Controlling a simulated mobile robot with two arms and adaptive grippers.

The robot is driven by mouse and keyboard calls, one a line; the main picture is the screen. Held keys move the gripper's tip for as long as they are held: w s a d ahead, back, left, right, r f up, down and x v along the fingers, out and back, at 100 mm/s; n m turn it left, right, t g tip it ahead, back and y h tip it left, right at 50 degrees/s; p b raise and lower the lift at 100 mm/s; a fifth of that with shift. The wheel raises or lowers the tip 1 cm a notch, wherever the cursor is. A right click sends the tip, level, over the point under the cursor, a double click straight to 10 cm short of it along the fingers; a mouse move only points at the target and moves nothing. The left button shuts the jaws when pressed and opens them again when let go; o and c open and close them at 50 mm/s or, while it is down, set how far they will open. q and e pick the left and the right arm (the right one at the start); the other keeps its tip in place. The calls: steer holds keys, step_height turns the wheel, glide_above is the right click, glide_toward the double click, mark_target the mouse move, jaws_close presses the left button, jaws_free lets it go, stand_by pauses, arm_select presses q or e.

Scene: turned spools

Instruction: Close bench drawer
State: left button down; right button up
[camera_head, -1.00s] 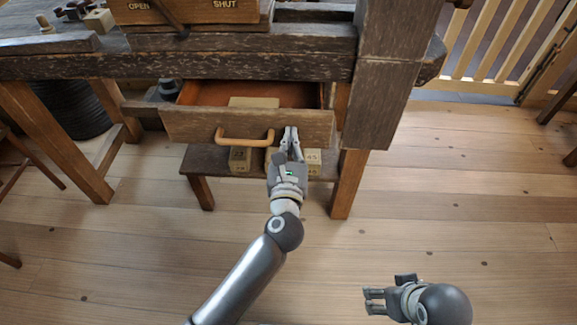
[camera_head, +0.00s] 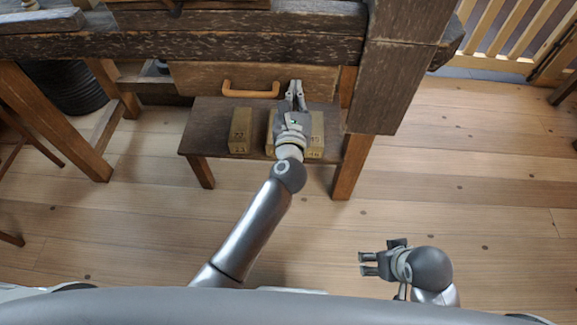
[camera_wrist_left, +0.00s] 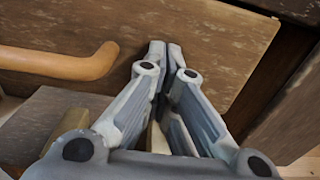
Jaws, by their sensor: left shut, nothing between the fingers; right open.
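The bench drawer (camera_head: 200,78) has a worn wooden front under the bench top, and its inside is hidden in the head view. Its orange-brown handle (camera_head: 251,90) is a bar on the front. My left gripper (camera_head: 295,84) is shut and empty, with its fingertips at the drawer front just right of the handle. In the left wrist view the fingertips (camera_wrist_left: 165,45) appear against or very near the drawer front (camera_wrist_left: 215,40), and the handle (camera_wrist_left: 60,62) is to their left. My right gripper (camera_head: 366,264) is open and empty, low over the floor at the right.
The wooden bench (camera_head: 230,47) spans the top, with a thick leg block (camera_head: 395,75) right of the drawer. A low shelf (camera_head: 210,115) below bears several numbered wooden blocks (camera_head: 240,130). A dark coiled thing (camera_head: 65,85) lies at left. The floor (camera_head: 460,180) at right is clear.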

arm_select(q)
steer(key=shift+w+a+r, duration=0.1)
steer(key=shift+w+r, duration=0.1)
steer(key=shift+r, duration=0.1)
steer(key=s, duration=1.2)
steer(key=shift+s+f, duration=0.2)
steer(key=shift+f, duration=0.1)
